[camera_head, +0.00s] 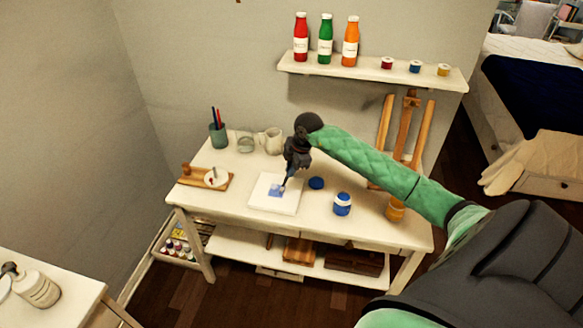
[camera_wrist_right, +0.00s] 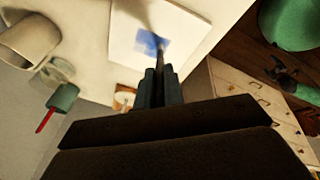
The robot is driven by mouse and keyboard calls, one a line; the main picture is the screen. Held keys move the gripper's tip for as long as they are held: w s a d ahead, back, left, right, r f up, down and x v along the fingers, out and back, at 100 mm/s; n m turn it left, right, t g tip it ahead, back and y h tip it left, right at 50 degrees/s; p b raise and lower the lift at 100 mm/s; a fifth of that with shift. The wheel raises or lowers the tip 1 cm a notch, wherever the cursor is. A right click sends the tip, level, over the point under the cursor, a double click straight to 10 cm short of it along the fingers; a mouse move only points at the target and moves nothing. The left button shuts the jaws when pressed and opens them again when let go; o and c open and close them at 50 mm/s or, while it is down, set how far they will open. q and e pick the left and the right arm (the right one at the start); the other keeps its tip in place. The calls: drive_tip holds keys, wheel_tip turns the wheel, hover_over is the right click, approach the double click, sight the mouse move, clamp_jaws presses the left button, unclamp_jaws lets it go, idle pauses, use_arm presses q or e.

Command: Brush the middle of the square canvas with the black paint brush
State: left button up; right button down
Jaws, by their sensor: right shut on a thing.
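The square white canvas (camera_head: 273,203) lies flat on the table, with a blue paint patch (camera_head: 277,190) near its middle. It also shows in the right wrist view (camera_wrist_right: 194,62), with the same blue patch. My right gripper (camera_head: 289,172) is above the canvas and is shut on the paint brush (camera_head: 285,183), which points down. The brush tip is over the blue patch; whether it touches cannot be told. In the right wrist view the gripper fingers (camera_wrist_right: 160,86) are together, and the brush (camera_wrist_right: 157,40) is blurred. My left gripper is not in view.
A blue paint jar (camera_head: 342,204) and its blue lid (camera_head: 316,183) stand right of the canvas. A wooden board (camera_head: 190,183) is at the left, with a brush cup (camera_head: 218,134), a glass jar (camera_head: 245,144) and a mug (camera_head: 272,140) behind. A wall shelf (camera_head: 440,79) holds bottles and small jars.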

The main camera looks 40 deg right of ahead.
drive_tip(key=w, duration=0.1)
drive_tip(key=w+d+b, duration=0.1)
drive_tip(key=w, duration=0.3)
drive_tip(key=shift+d, duration=0.25)
idle(3.9)
